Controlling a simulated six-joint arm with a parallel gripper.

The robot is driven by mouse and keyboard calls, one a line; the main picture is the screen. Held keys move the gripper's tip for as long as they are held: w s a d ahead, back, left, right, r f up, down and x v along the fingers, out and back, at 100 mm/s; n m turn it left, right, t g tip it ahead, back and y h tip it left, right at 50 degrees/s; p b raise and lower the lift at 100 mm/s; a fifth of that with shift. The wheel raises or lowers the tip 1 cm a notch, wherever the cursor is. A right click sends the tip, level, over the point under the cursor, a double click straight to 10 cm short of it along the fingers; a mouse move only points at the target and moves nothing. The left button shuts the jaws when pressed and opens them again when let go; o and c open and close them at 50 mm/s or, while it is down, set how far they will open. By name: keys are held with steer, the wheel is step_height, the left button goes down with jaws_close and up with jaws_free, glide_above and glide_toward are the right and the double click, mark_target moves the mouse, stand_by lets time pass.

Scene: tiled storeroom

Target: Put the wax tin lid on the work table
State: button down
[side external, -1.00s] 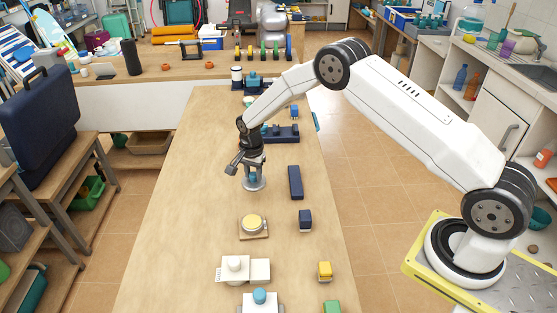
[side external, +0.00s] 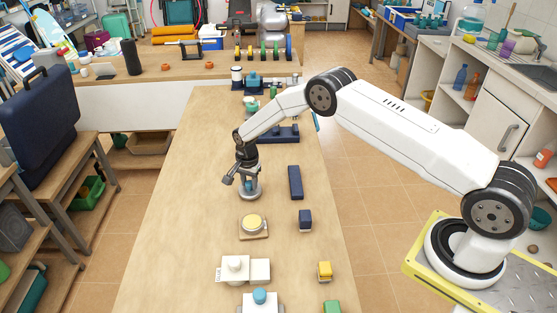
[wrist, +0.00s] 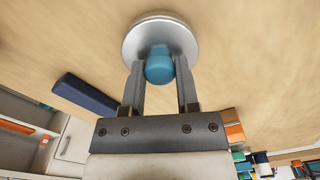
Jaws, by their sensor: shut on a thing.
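My gripper (side external: 250,179) is shut on the blue knob (wrist: 160,69) of a round silver lid (side external: 249,194), seen over the work table (side external: 185,220). In the wrist view the silver lid (wrist: 158,38) shows beyond the fingertips, with the knob between both fingers. I cannot tell whether the lid touches the table or hangs just above it. A round tin with a yellow top (side external: 252,222) sits on a small wooden board (side external: 245,237), just in front of the lid in the side view.
A long dark blue block (side external: 295,182) and a navy box (side external: 305,221) stand to the right. A yellow box (side external: 324,271), a white knobbed item (side external: 235,268) and a blue-knobbed white piece (side external: 260,300) are nearer the camera. The table's left side is bare.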

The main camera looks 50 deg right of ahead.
mark_target(250, 182)
steer(key=shift+f, duration=0.35)
steer(key=shift+f, duration=0.1)
steer(key=shift+c, duration=1.8)
jaws_free()
step_height(250, 182, up, 12)
